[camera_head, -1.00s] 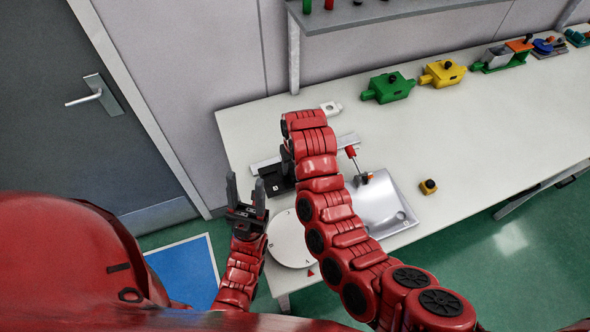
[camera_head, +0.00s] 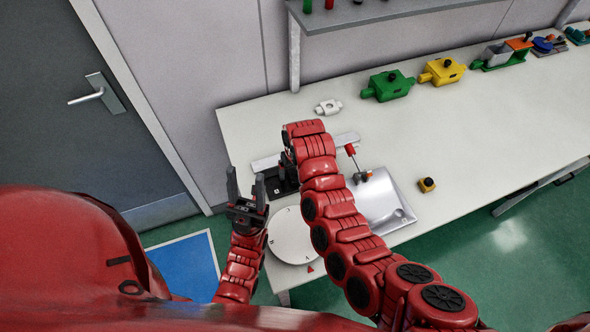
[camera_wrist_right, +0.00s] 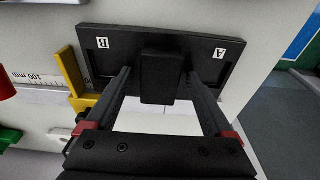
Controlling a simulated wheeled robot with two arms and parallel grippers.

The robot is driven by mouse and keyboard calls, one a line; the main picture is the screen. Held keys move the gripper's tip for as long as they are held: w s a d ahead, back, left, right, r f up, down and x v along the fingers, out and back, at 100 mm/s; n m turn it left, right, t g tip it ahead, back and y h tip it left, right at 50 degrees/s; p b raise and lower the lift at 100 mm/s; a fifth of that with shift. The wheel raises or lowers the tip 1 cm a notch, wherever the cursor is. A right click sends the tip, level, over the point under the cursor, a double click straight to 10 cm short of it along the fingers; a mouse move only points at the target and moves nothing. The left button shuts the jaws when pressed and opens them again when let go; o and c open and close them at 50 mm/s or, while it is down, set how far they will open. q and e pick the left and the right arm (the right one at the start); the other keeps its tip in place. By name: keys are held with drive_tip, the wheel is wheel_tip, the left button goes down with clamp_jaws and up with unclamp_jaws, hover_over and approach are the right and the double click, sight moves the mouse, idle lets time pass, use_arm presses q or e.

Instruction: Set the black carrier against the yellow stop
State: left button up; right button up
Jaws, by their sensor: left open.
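The black carrier (camera_head: 283,186) lies on the bench by a pale rail, partly hidden behind my right arm. In the right wrist view, the carrier (camera_wrist_right: 112,62) is a dark plate with A and B labels and a raised central block. The yellow stop (camera_wrist_right: 70,72) stands close beside its B end; I cannot tell whether they touch. My right gripper (camera_wrist_right: 160,76) is open, with a finger on each side of the block and gaps showing. My left gripper (camera_head: 246,182) is open and empty, left of the carrier near the bench edge.
A white disc (camera_head: 292,237), a grey tray (camera_head: 388,207) and a red-knobbed lever (camera_head: 351,150) stand near my right arm. Green (camera_head: 388,86) and yellow (camera_head: 442,72) housings stand at the back.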

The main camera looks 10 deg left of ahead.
sight(296, 174)
drive_tip(key=shift+r, duration=0.3)
drive_tip(key=r, duration=0.1)
drive_tip(key=r+b, duration=0.1)
drive_tip(key=r, duration=0.1)
drive_tip(key=r+b, duration=0.1)
drive_tip(key=r, duration=0.1)
drive_tip(key=shift+s+d, duration=0.15)
drive_tip(key=shift+s, duration=0.15)
wheel_tip(296, 174, up, 7)
drive_tip(key=p, duration=0.2)
drive_tip(key=shift+s+d+f, duration=0.2)
drive_tip(key=shift+s+d, duration=0.15)
drive_tip(key=shift+s, duration=0.1)
drive_tip(key=shift+w, duration=0.1)
